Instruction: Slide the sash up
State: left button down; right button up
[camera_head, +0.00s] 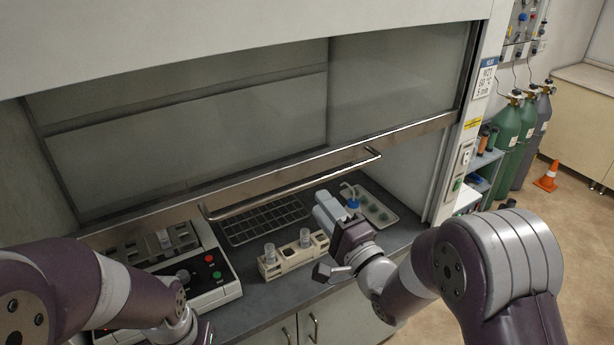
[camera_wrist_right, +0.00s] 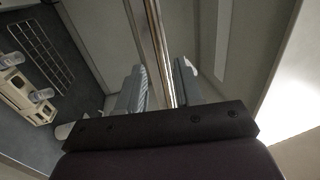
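The sash (camera_head: 190,130) is a wide glass panel with a metal lower rail (camera_head: 420,128). It stands part-way up, with an open gap above the worktop. A horizontal bar handle (camera_head: 290,187) runs along its front. My right gripper (camera_head: 325,208) is just below and in front of the handle's right half, fingers pointing up toward it. In the right wrist view its two fingers (camera_wrist_right: 160,88) are apart and empty. A shiny metal bar (camera_wrist_right: 158,45) lines up between them; contact does not show. My left arm reaches in at lower left, with its gripper cut off by the frame.
Inside the hood stand a white instrument (camera_head: 215,285), a cream vial rack (camera_head: 293,256), a wire rack (camera_head: 265,220) and a tray (camera_head: 372,208) with a blue-capped bottle. Gas cylinders (camera_head: 508,130) and an orange cone (camera_head: 547,177) are outside at right.

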aim_at(306, 183)
jog(key=p+x, duration=0.2)
jog(key=x, duration=0.4)
jog(key=shift+r, duration=0.1)
jog(key=shift+w+a, duration=0.25)
jog(key=shift+w, duration=0.2)
grip_shut()
